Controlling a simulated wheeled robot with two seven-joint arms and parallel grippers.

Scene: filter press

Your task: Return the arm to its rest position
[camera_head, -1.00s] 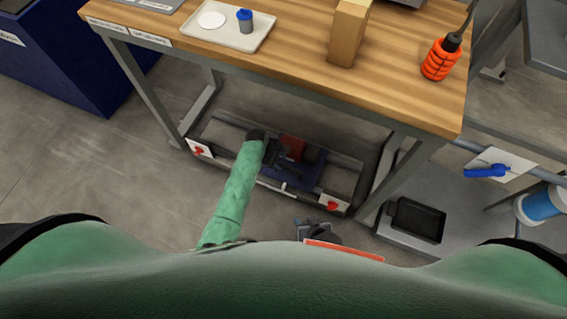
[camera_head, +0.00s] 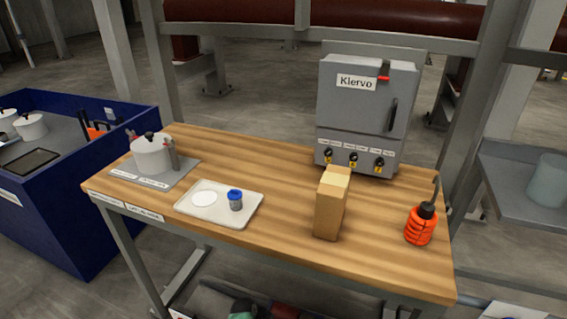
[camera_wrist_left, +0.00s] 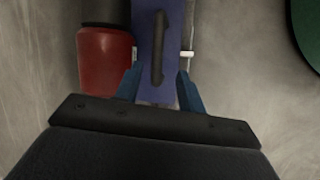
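My left gripper (camera_wrist_left: 158,78) shows in the left wrist view with its two blue fingers apart and nothing seen clamped between them. Beyond the fingers is a blue-purple panel (camera_wrist_left: 147,58) with a black bar handle (camera_wrist_left: 158,48). A red cylinder (camera_wrist_left: 105,60) with a dark upper part stands just left of the fingers. My right arm and gripper are out of view.
The wooden table (camera_head: 270,215) carries a pot (camera_head: 152,155), a tray (camera_head: 215,217) with a blue-lidded jar (camera_head: 235,200), a tan block (camera_head: 331,205), an orange bottle (camera_head: 419,228) and a grey Klervo cabinet (camera_head: 352,110). A blue bin (camera_head: 40,215) stands left.

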